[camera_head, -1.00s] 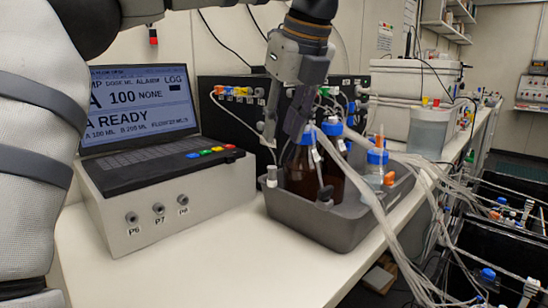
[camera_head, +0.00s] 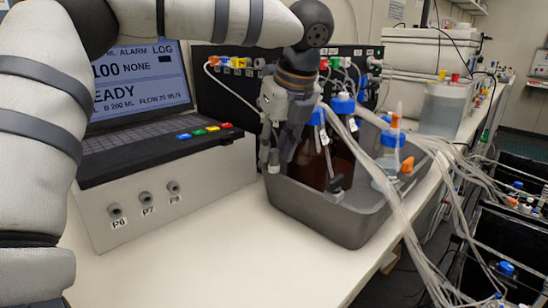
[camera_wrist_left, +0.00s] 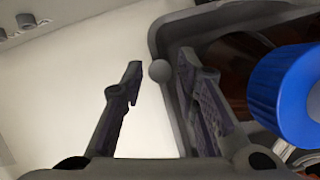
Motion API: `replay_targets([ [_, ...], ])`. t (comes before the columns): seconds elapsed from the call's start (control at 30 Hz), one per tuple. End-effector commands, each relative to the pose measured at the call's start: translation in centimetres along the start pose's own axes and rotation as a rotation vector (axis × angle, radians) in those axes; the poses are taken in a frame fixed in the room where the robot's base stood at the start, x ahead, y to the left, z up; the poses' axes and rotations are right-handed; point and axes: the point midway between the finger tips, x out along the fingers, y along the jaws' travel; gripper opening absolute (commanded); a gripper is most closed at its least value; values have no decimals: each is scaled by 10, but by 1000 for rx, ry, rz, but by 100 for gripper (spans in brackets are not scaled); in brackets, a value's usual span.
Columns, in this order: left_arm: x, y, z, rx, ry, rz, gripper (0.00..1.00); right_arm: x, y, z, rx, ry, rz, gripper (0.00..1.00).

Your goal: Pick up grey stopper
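The grey stopper (camera_wrist_left: 159,71) shows in the left wrist view as a small round grey knob at the rim of the grey tray (camera_head: 340,232). In the head view it is largely covered by my gripper. My left gripper (camera_head: 275,158) points down at the tray's left corner, beside the brown bottles. In the left wrist view my left gripper (camera_wrist_left: 160,88) has its two fingers apart, one on each side of the stopper in the picture. Whether either finger touches the stopper cannot be told. My right gripper is not in view.
Brown bottles (camera_head: 322,165) with blue caps (camera_head: 343,103) stand in the tray close to the gripper, with a clear bottle (camera_head: 386,165) to the right. Loose tubing (camera_head: 385,200) hangs over the tray. A pump box with a screen (camera_head: 165,200) stands left. The front bench is clear.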

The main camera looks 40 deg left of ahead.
Motion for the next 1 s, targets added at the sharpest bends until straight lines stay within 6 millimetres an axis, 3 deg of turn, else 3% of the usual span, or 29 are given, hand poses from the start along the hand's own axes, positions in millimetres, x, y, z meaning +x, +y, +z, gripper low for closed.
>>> replay_targets([
  [0.27,6,0,0,-1,-1,-2,28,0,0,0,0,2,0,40],
  [0.37,6,0,0,-1,-1,-2,6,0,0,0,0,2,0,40],
  [0.4,6,0,0,-1,-1,-2,4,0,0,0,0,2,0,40],
  [0.73,4,0,1,-1,-1,-2,4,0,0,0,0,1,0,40],
  [0.87,-7,-1,6,-2,-3,-4,4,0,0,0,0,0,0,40],
  [1.0,-39,6,10,-1,-3,-8,4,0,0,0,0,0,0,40],
])
